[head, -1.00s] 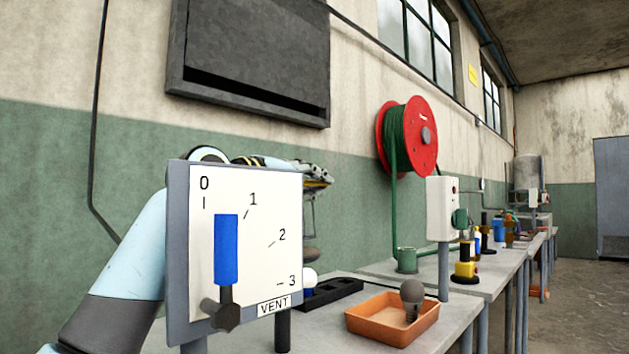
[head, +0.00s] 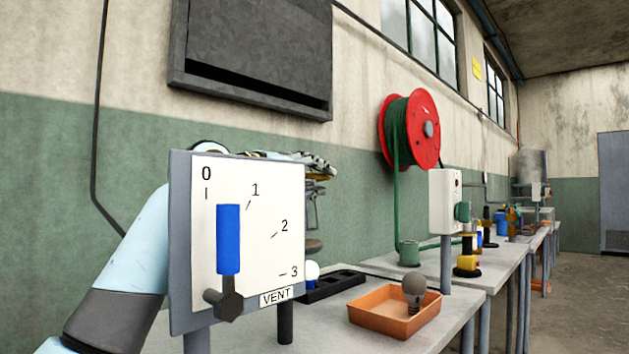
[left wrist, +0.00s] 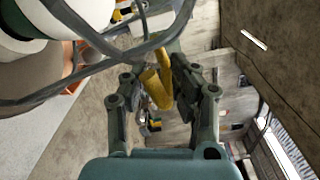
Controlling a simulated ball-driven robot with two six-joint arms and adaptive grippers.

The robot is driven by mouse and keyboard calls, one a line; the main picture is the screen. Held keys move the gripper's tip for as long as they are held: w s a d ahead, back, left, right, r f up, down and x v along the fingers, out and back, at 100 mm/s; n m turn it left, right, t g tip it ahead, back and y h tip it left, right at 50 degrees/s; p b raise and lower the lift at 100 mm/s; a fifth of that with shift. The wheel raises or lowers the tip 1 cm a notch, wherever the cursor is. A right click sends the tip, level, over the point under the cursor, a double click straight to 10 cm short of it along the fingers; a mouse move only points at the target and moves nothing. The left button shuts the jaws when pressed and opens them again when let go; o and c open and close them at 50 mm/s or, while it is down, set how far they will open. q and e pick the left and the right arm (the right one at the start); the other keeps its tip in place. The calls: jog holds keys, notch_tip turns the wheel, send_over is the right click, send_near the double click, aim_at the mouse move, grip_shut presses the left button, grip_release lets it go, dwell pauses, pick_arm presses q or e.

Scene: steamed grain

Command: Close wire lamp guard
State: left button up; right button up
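In the left wrist view, the dark wire lamp guard (left wrist: 70,97) curves across the upper left, close to a pale rounded lamp body (left wrist: 38,18). A yellow grip piece (left wrist: 157,88) sits between the fingers of my left gripper (left wrist: 158,80). The fingers lean inward and appear closed on it, though contact on the left finger is hard to judge. In the head view, my left gripper (head: 318,172) shows only partly, past the right edge of the vent panel. That panel hides most of the guard and lamp there. My right gripper is not in view.
The vent panel (head: 258,245) with its blue lever stands in front of my left arm. An orange tray (head: 376,323) holding a grey bulb (head: 413,289) and a black holder (head: 333,284) are on the bench. A red hose reel (head: 427,125) hangs on the wall.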

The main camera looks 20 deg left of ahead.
pick_arm(q)
jog(key=shift+s+r, duration=0.15)
jog(key=shift+r, duration=0.05)
jog(key=shift+s, duration=0.4)
jog(key=v, duration=1.1)
jog(key=shift+a+f, duration=0.15)
jog(key=shift+a, duration=0.1)
jog(key=shift+w, duration=0.1)
